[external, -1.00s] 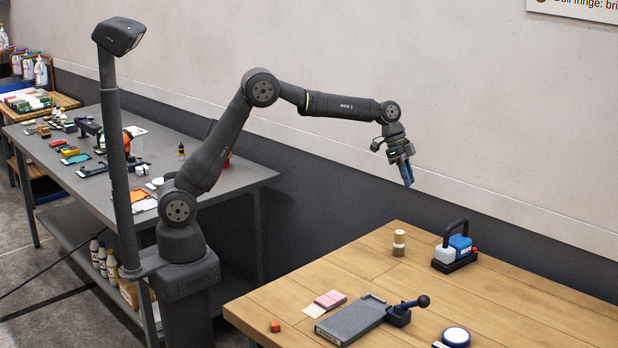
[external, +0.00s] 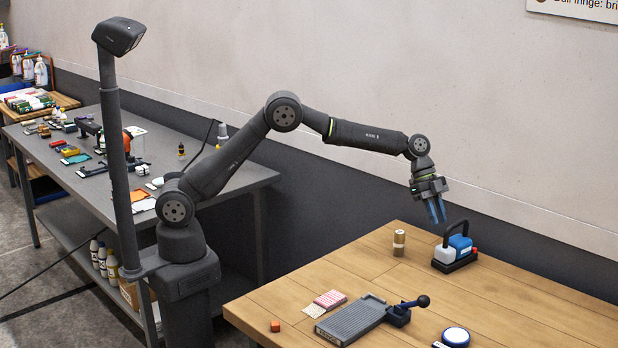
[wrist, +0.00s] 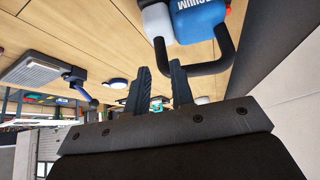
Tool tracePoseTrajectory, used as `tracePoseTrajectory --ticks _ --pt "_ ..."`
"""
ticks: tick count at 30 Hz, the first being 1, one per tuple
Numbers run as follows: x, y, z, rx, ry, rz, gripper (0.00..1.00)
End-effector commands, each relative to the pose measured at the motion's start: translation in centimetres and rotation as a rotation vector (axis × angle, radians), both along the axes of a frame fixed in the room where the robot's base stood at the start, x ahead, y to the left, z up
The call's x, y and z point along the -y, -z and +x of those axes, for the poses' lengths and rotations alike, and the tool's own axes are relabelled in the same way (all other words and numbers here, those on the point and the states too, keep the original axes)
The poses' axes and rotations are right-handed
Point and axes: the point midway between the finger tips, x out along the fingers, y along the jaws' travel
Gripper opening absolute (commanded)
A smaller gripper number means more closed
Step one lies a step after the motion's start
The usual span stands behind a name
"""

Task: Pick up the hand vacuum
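The hand vacuum (external: 459,243) has a blue and white body, a black base and a black looped handle. It stands on the wooden table near the wall. My gripper (external: 437,211) is above and just left of it in the external view, fingers pointing down, apart from it. In the wrist view the vacuum (wrist: 199,20) shows at the top, with its dark handle (wrist: 205,66) close beyond the fingertips. My gripper (wrist: 162,72) is open there, with a gap between the fingers and nothing held.
A tan cylinder (external: 399,243) stands left of the vacuum on the wooden table (external: 345,262). The wall is close behind.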

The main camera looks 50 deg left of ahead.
Motion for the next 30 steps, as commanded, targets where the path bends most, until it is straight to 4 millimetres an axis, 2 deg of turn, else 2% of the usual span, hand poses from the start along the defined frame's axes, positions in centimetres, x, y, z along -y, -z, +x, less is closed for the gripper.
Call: tracePoseTrajectory --ticks 8,18,24,28,30 --pt "0.8 1.4 -0.2 -0.001 -0.001 0.000 0.22" --pt "3.0 5.3 -0.6 -0.001 -0.001 0.000 0.22" --pt "3.1 5.3 -0.6 0.000 -0.001 0.000 0.22" --pt "3.1 5.3 -0.6 0.000 -0.001 0.000 0.00" --pt "3.1 5.3 -0.6 0.000 -0.001 0.000 0.00"
